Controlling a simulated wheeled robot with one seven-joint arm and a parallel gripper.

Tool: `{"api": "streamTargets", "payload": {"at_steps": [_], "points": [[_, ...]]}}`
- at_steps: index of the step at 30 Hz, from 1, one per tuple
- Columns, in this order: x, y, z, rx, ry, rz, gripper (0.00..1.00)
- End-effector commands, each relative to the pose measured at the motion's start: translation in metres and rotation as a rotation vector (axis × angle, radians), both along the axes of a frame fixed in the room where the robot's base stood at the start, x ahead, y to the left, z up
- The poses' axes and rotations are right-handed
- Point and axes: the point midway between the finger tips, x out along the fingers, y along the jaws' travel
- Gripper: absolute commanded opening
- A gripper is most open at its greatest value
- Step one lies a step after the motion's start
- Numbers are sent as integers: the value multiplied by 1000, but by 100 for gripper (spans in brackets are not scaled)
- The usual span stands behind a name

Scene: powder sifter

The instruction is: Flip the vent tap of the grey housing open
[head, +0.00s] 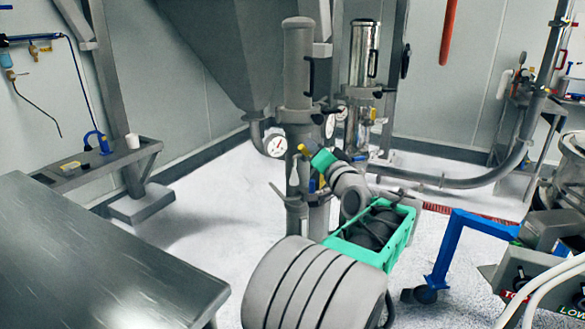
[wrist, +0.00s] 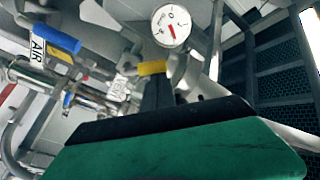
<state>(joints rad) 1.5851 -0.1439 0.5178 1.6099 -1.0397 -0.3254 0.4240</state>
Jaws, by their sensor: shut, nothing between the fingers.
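The grey housing (head: 298,65) is a tall upright cylinder near the middle of the head view, with a round gauge (head: 275,145) at its lower left. My gripper (head: 308,151) is at the housing's lower part, just right of the gauge. In the wrist view my shut gripper (wrist: 155,88) points at the pipework below the gauge (wrist: 171,26). A yellow piece (wrist: 152,68) shows right at the fingertips; I cannot tell whether it is the vent tap's lever or part of the fingers. The fingers hide what lies directly behind them.
A second column with a shiny steel cylinder (head: 363,52) stands right of the housing. A blue-handled valve (wrist: 50,34) with an AIR tag (wrist: 37,48) is at the wrist view's upper left. A steel table (head: 95,255) fills the front left. Floor between is clear.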

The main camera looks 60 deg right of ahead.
Motion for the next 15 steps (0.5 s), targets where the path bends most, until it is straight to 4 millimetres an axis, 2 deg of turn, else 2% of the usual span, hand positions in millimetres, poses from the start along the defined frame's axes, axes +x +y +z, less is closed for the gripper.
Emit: {"api": "streamTargets", "payload": {"at_steps": [1,15], "points": [[-2,0,-12,-42,21,-6,0],[5,14,-24,-421,244,-10,0]]}}
